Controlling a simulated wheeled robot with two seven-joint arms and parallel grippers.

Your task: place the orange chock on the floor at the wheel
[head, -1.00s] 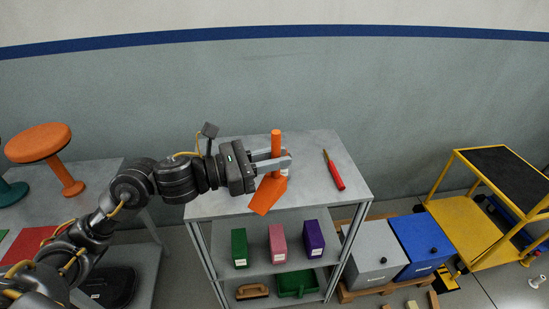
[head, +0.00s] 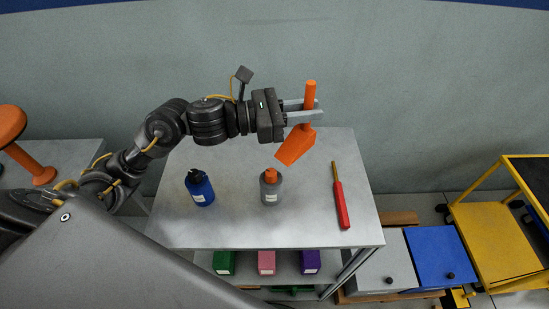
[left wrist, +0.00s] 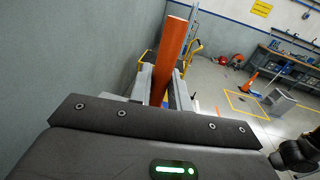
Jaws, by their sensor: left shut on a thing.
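My left gripper (head: 314,109) is shut on the upright handle of the orange chock (head: 295,146). It holds the chock in the air above the grey table, with the wedge-shaped orange part hanging below the fingers, slightly tilted. In the left wrist view the orange handle (left wrist: 168,55) stands between the two grey fingers; the lower part of the chock is hidden there. A yellow cart (head: 491,236) stands on the floor at the right, apart from the chock. Its wheels are not clearly seen. My right gripper is not in view.
On the table (head: 290,224) stand a blue bottle (head: 201,190) and a grey bottle (head: 270,190); a red-handled tool (head: 341,205) lies at the right. Grey (head: 379,265) and blue (head: 439,257) boxes sit between table and cart. An orange stool (head: 12,125) is at left.

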